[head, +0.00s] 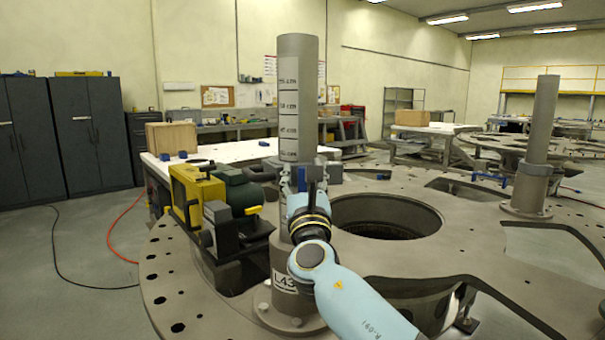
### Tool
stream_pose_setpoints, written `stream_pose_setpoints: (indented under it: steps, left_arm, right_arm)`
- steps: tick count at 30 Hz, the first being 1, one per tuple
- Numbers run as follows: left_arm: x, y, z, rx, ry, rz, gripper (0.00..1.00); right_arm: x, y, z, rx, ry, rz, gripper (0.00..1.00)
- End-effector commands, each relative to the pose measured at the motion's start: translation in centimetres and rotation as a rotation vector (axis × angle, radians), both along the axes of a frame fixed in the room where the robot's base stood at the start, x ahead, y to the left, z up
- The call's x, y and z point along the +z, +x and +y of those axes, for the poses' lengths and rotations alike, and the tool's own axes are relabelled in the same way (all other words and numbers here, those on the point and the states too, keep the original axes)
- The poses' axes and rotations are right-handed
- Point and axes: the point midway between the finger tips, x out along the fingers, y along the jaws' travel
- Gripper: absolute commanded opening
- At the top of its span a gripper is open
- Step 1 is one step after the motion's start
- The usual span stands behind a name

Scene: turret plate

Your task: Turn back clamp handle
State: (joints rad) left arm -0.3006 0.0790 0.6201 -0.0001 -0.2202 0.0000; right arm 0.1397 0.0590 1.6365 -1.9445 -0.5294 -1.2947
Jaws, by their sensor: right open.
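A tall grey post (298,100) with height marks stands on the turret plate (165,285) in front of me. A clamp with small blue parts (319,161) sits around the post at about mid-height. My right gripper (303,178) is at this clamp, on the near side of the post, with its jaws open. The gripper and wrist hide much of the clamp, and I cannot tell whether the fingers touch or straddle a handle. A second post (542,120) at the right has a collar with a blue handle (490,177) pointing left. My left gripper is out of view.
A yellow and green motor unit (197,195) stands on the plate just left of the near post. A large round opening (388,218) lies to the right of it. A white-topped table (235,152) with a cardboard box (171,138) is behind. Dark cabinets (75,135) line the left wall.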

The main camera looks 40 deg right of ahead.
Motion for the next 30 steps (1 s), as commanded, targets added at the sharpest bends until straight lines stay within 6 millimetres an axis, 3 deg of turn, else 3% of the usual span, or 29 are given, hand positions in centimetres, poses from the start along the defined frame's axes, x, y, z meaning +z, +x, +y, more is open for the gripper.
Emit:
stream_pose_setpoints:
  steps: [2,11,22,30]
  left_arm:
    - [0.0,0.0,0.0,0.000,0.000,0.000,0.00]
    - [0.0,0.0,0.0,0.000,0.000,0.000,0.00]
    - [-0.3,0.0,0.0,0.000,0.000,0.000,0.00]
    - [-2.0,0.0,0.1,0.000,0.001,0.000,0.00]
  right_arm:
    - [0.0,0.0,0.0,0.000,0.000,0.000,0.39]
    - [0.0,0.0,0.0,0.000,0.001,0.000,0.00]
    - [-0.1,-0.1,0.0,0.000,0.019,-0.011,0.00]
    - [-0.3,-0.1,-0.1,0.001,0.130,-0.075,0.00]
